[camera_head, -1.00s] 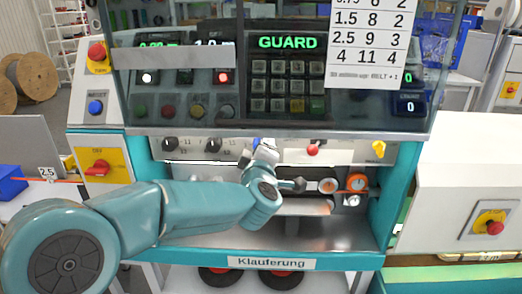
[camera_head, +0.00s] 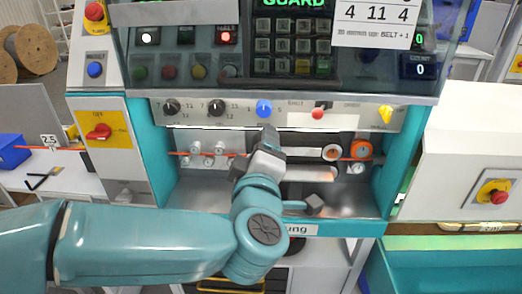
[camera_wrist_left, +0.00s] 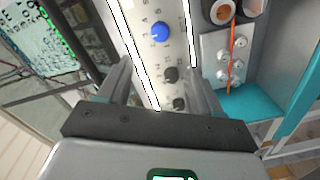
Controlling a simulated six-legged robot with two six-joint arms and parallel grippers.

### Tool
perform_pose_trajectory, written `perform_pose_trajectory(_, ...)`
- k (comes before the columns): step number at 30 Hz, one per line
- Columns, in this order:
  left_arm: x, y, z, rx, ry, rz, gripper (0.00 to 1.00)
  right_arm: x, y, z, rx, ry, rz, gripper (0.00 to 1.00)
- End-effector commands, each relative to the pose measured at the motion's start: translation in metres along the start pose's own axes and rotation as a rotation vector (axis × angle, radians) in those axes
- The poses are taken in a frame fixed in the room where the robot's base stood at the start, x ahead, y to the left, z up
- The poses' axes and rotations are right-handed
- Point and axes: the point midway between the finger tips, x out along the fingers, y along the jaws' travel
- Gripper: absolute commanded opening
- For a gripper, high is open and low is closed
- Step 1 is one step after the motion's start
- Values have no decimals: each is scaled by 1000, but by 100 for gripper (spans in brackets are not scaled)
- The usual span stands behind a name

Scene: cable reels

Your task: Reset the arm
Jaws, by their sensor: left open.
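My left arm comes in from the left in the head view and bends upward in front of the machine. My left gripper (camera_head: 262,142) is just below the knob panel, near the blue knob (camera_head: 264,109). In the left wrist view my left gripper (camera_wrist_left: 160,85) has its two fingers spread apart with nothing between them. The knob panel with the blue knob (camera_wrist_left: 160,32) and black knobs (camera_wrist_left: 171,75) shows beyond the fingers. I cannot tell from these views whether a finger touches the panel. My right gripper is not in view.
An orange cable runs across the machine's bay, past an orange-rimmed dial (camera_head: 361,149) and silver rollers (camera_head: 196,147).

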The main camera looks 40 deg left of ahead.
Motion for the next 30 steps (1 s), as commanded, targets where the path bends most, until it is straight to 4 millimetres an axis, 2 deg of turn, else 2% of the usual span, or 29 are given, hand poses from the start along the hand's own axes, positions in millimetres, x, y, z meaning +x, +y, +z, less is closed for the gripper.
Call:
perform_pose_trajectory(14, 0, 0, 0, 0, 0, 0, 65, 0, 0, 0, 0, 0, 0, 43)
perform_pose_trajectory(17, 4, -6, -3, 6, 14, -16, 65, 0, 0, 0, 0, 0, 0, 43)
perform_pose_trajectory(20, 23, -39, 12, 86, 23, -94, 65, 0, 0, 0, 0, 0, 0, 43)
perform_pose_trajectory(22, 40, -79, 32, 184, 15, -178, 65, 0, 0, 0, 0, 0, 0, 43)
perform_pose_trajectory(24, 56, -129, 60, 317, -29, -247, 65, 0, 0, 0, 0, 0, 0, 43)
perform_pose_trajectory(26, 63, -172, 87, 422, -106, -290, 65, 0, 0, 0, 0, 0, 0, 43)
perform_pose_trajectory(28, 64, -222, 119, 526, -225, -332, 65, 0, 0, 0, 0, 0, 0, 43)
perform_pose_trajectory(30, 56, -272, 150, 614, -366, -371, 65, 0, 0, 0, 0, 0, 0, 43)
